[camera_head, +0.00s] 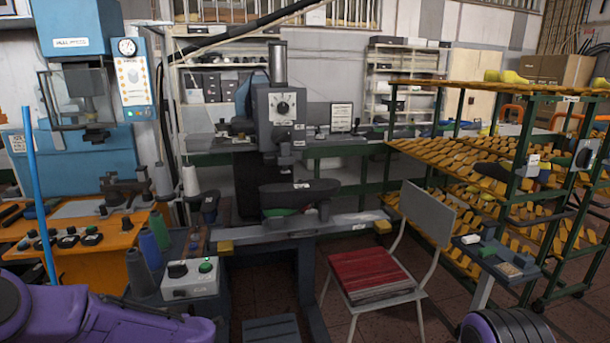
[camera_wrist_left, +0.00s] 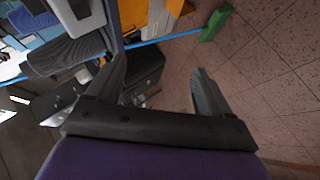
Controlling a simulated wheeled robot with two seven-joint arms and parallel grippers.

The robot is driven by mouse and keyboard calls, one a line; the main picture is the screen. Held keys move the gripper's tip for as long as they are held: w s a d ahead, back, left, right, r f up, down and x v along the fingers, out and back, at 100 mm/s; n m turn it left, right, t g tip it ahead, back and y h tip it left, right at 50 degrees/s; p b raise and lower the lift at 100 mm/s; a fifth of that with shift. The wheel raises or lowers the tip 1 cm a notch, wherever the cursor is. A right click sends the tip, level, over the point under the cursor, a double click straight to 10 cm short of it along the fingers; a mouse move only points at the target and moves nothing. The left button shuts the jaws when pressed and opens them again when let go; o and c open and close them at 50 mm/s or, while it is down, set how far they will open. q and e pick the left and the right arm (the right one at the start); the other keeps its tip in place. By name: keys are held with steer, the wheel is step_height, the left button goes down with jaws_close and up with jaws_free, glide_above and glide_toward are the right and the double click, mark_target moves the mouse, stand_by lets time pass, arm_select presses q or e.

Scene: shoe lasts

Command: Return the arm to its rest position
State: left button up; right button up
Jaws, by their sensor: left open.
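My left gripper (camera_wrist_left: 158,68) shows in the left wrist view with its two dark fingers spread apart. A purple and black link of my right arm (camera_head: 506,328) shows at the bottom right edge. My right gripper is not in view.
A broom's blue handle (camera_head: 41,200) stands by my left arm; its green head (camera_wrist_left: 216,24) shows in the wrist view. An orange bench (camera_head: 85,262), a machine (camera_head: 285,120), a red-seated chair (camera_head: 366,277) and a rack of yellow lasts (camera_head: 450,160) stand around.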

arm_select(q)
steer(key=s+d+f+m+h, duration=0.2)
steer(key=s+d+f+m, duration=0.1)
steer(key=s+f+m, duration=0.5)
steer(key=s+d+f+m+h, duration=0.2)
steer(key=s+d+f+m, duration=0.15)
steer(key=s+f, duration=0.45)
steer(key=s+a+f+m+g, duration=0.1)
steer(key=s+m, duration=0.1)
steer(key=s, duration=0.8)
steer(key=s+a+f+m+g+h, duration=0.1)
steer(key=s+a+m+g, duration=0.1)
steer(key=s, duration=0.8)
steer(key=shift+s+m, duration=0.4)
steer(key=shift+m, duration=0.15)
steer(key=shift+f, duration=0.1)
